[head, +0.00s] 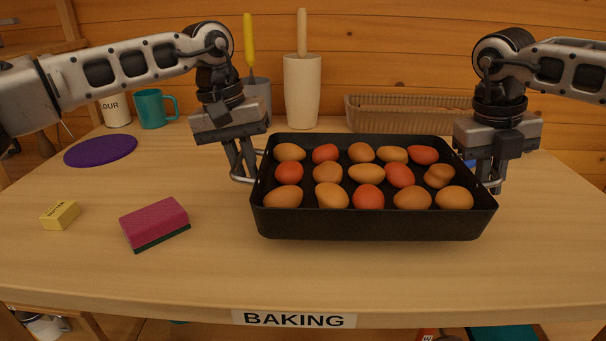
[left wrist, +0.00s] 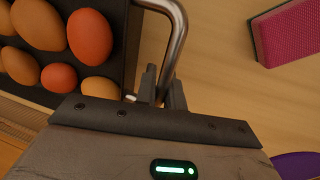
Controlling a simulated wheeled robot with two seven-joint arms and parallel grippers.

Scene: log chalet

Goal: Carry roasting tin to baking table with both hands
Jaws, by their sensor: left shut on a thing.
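A black roasting tin (head: 365,224) holds several brown and reddish eggs or potatoes (head: 366,173) in rows. It is level over the front middle of the baking table (head: 190,270); I cannot tell whether its base touches the wood. My left gripper (head: 241,176) is shut on the tin's left wire handle. In the left wrist view the metal handle (left wrist: 176,40) runs between the fingers (left wrist: 162,88). My right gripper (head: 488,182) is at the tin's right handle, its fingers partly hidden by the rim, so its grip is unclear.
A pink sponge (head: 155,222), a yellow butter block (head: 60,215) and a purple disc (head: 101,150) lie left of the tin. A BAKING label (head: 294,319) marks the front edge.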

